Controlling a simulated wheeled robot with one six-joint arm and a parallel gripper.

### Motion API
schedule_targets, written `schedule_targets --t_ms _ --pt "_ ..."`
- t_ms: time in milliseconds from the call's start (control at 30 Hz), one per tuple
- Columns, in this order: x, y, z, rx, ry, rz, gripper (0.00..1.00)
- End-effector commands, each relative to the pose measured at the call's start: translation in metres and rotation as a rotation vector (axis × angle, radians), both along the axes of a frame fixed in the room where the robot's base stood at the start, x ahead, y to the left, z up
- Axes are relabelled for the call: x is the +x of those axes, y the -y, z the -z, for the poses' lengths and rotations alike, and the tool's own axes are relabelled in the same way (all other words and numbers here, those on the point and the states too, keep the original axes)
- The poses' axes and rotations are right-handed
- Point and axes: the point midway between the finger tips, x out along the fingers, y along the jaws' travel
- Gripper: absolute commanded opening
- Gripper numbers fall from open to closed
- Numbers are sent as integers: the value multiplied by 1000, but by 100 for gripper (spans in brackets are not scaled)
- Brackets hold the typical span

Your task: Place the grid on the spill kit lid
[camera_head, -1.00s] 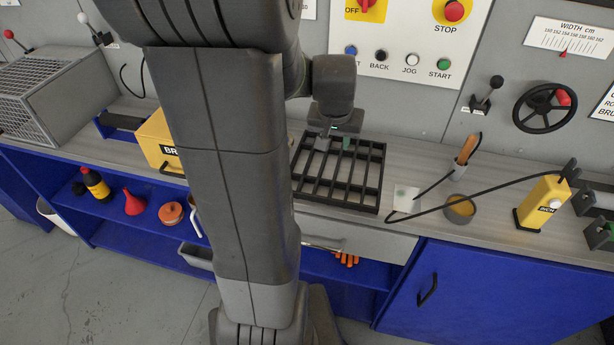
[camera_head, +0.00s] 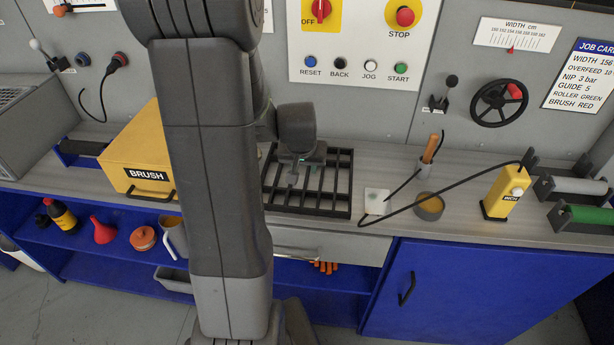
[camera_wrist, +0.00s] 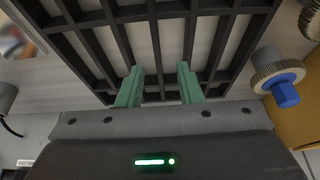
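The grid (camera_head: 315,210) is a dark rectangular frame with several parallel bars, lying on the grey worktop. My gripper (camera_head: 293,180) is at the grid, pointing down over its middle. In the wrist view the grid (camera_wrist: 190,11) fills the top, and my two green fingertips (camera_wrist: 159,76) are spread apart, with a grid bar running towards the gap between them. I cannot tell whether they touch the bars or how deep they are. My arm hides part of the worktop left of the grid. I cannot make out a spill kit lid in either view.
A yellow BRUSH box (camera_head: 140,160) stands left of the grid. On the right are a white plate (camera_head: 376,201), a round cup (camera_head: 429,207), a yellow cabled device (camera_head: 505,190) and rollers. A blue knob (camera_wrist: 286,92) shows in the wrist view. The control panel (camera_head: 362,45) rises behind.

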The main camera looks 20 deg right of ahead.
Motion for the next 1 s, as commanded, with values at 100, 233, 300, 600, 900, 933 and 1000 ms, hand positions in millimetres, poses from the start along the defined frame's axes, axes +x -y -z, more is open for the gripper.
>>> schedule_targets --t_ms 100,233,300,600,900,933,1000 --pt "4 4 10 2 -5 0 33" --pt "9 10 23 2 -5 0 33" --pt "12 11 31 3 -4 0 33" --pt "17 14 43 0 0 -1 33" --pt "17 14 43 1 -1 -1 5" --pt "17 14 43 1 -1 -1 0" --pt "17 14 43 1 -1 -1 0"
